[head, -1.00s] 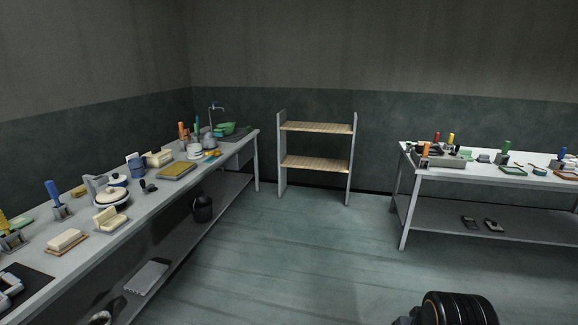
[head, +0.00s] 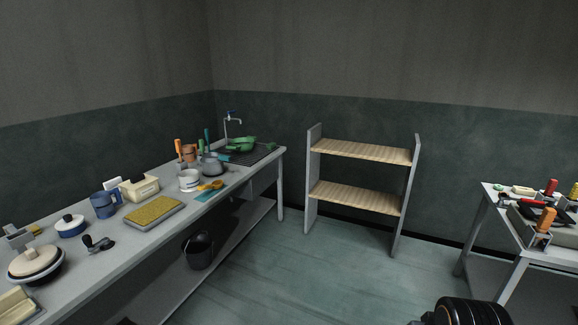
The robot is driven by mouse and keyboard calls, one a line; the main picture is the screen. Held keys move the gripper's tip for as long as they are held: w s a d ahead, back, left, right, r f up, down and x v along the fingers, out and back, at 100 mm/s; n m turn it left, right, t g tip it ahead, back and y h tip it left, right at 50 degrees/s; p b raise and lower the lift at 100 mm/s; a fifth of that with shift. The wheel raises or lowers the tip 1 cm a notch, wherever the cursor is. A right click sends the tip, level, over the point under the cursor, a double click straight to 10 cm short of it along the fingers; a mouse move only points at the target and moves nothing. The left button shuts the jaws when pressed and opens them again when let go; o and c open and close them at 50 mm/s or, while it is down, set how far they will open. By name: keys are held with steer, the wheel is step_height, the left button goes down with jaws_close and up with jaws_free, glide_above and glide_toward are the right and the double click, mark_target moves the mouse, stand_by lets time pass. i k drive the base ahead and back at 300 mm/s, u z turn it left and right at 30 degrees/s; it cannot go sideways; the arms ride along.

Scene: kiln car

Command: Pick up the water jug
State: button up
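A blue jug-like vessel (head: 104,204) stands upright on the left worktop (head: 225,210), in the left part of the head view. It looks most like the water jug, but it is small in the picture and I cannot be certain. My gripper is not in view; only a dark ribbed part of my arm shows at the bottom right, far from the jug.
A yellow sponge-topped tray (head: 153,210) and a dark hand tool (head: 98,244) lie near the jug. A black bucket (head: 198,250) is on the lower shelf. A wooden-shelved rack (head: 355,198) stands at the wall, and another table (head: 494,220) is at right. The middle floor is clear.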

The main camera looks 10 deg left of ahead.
mark_target(101, 201)
steer(key=u, duration=0.45)
steer(key=i, duration=2.1)
steer(key=u, duration=1.8)
steer(key=i, duration=2)
steer(key=u, duration=0.75)
